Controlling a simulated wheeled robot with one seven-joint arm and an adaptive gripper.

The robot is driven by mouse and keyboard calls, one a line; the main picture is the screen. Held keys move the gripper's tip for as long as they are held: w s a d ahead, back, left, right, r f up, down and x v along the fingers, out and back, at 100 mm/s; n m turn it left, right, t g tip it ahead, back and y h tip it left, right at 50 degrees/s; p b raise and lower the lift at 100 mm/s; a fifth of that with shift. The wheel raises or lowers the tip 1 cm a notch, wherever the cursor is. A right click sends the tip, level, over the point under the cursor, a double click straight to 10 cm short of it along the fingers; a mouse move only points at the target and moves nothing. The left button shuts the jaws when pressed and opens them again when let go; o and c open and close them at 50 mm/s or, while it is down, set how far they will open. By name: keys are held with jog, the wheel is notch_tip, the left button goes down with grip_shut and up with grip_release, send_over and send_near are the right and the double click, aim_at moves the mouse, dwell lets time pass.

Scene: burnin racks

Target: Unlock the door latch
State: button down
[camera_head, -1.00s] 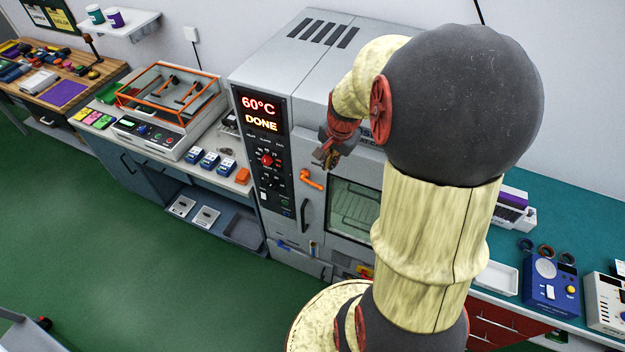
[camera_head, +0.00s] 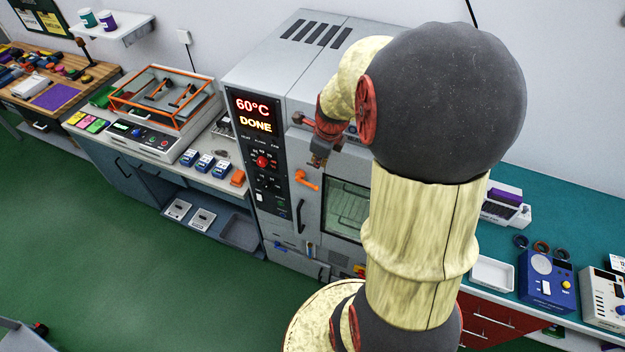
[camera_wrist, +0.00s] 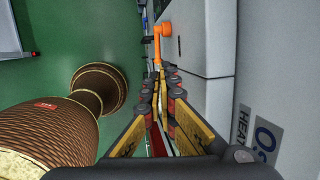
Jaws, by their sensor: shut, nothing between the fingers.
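The orange door latch (camera_head: 306,180) is on the front of the grey oven, beside the control panel and above the dark door handle. In the wrist view the latch (camera_wrist: 162,32) is ahead of my fingertips, its arm standing out from the oven front. My gripper (camera_head: 318,162) is just above and slightly right of the latch in the head view, with a gap between them. In the wrist view my gripper (camera_wrist: 160,78) has its fingers together with nothing held. My arm hides the right part of the oven front.
The oven's control panel (camera_head: 263,160) reads 60°C and DONE. The dark door handle (camera_head: 301,215) and the door window (camera_head: 346,212) are below the latch. A counter with small blue devices (camera_head: 204,162) stands left. The green floor (camera_head: 130,270) is open in front.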

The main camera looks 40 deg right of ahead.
aim_at(313, 186)
jog(key=shift+f, duration=0.1)
jog(key=x, duration=1.4)
